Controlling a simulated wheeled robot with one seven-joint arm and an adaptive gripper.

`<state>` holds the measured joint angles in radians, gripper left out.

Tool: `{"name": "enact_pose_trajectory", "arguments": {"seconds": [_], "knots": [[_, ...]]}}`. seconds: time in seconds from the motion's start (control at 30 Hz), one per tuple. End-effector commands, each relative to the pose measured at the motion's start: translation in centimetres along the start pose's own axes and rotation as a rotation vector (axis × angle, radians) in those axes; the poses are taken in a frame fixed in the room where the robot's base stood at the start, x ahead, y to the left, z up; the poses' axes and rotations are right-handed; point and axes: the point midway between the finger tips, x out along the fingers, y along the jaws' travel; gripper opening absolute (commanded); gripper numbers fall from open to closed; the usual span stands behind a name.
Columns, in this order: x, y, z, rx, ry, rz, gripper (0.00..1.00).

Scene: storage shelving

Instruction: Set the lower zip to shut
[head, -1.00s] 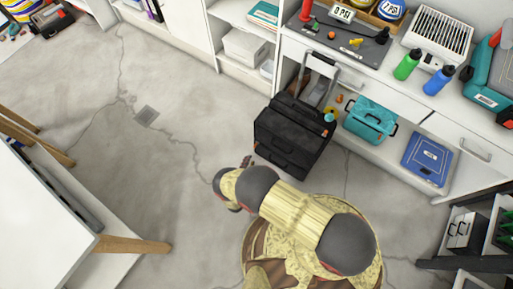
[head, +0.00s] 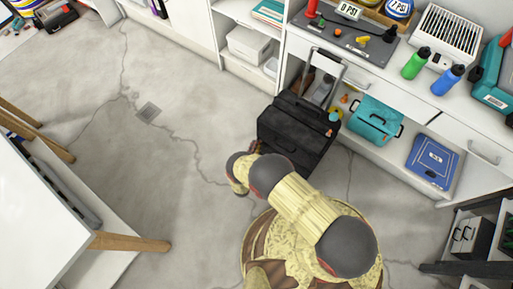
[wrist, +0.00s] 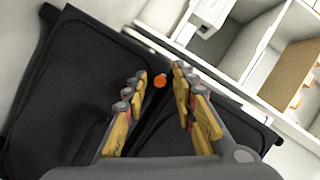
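The black case (head: 298,130) stands on the floor in front of the shelving, its pull handle raised. In the wrist view the case (wrist: 60,90) fills the left and middle, with a dark seam or edge running between its panels. A small orange tab (wrist: 160,81) shows on it, between and beyond my fingertips; it looks like a zip pull. My gripper (wrist: 160,74) is open, with nothing held. In the head view my arm hides most of the gripper, beside the case's left front. The zip line itself is too dark to follow.
A teal bag (head: 373,122) and a blue case (head: 433,162) are on the low shelf right of the black case. A white table (head: 50,215) is at left. The floor between is clear.

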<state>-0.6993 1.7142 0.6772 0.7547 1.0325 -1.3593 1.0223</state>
Motion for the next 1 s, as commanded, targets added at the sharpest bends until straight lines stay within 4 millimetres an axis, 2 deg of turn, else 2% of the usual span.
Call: {"name": "enact_pose_trajectory", "arguments": {"seconds": [0.17,0.63,1.0], "knots": [[-0.01,-0.02,-0.01,0.000,0.000,0.000,0.27],[-0.03,0.02,-0.01,0.000,0.000,0.001,0.00],[-0.04,0.05,-0.01,-0.001,0.000,0.001,0.00]]}}
